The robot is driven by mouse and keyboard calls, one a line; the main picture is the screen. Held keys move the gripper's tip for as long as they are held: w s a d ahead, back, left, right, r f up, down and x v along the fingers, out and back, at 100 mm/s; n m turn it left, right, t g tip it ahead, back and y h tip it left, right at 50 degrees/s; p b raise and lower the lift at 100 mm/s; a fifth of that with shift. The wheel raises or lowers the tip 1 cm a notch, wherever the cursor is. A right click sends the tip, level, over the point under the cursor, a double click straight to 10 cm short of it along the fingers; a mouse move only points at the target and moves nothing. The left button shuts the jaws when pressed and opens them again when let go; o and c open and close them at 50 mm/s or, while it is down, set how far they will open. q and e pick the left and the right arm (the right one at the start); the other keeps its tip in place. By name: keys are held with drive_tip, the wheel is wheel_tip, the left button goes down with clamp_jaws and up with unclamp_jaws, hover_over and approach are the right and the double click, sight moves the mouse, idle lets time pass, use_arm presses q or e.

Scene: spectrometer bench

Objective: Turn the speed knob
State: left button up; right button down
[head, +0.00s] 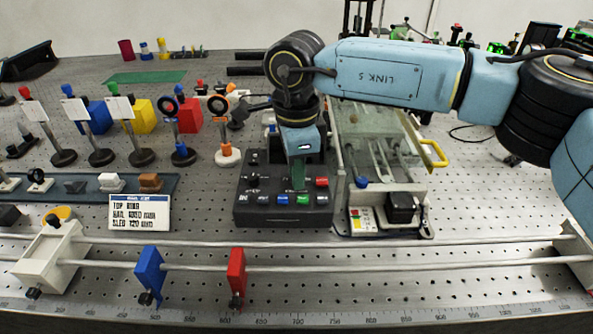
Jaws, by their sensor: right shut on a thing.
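A black control box (284,215) stands near the middle of the bench. My right gripper (298,180) reaches down from above onto the box's top, behind the buttons. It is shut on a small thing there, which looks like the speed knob. The gripper hides most of that knob, so its pointer and angle cannot be seen. My left gripper is not in view.
A clear-covered apparatus (425,193) with a yellow handle stands just right of the box. A white label card (139,212) and several optics stands are to the left. Rails (400,265) with a blue block (149,270) and a red block (236,272) run in front.

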drive_tip(key=m, duration=0.4)
drive_tip(key=shift+m+b, duration=0.3)
drive_tip(key=shift+b, duration=0.1)
drive_tip(key=m, duration=0.4)
drive_tip(key=shift+b, duration=0.3)
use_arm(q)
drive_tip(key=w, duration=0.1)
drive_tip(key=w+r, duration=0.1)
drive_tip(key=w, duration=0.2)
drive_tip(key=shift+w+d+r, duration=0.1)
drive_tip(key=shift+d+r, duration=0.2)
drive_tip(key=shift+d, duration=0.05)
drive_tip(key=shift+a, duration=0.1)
use_arm(e)
drive_tip(key=shift+m, duration=0.3)
drive_tip(key=c, duration=1.3)
unclamp_jaws()
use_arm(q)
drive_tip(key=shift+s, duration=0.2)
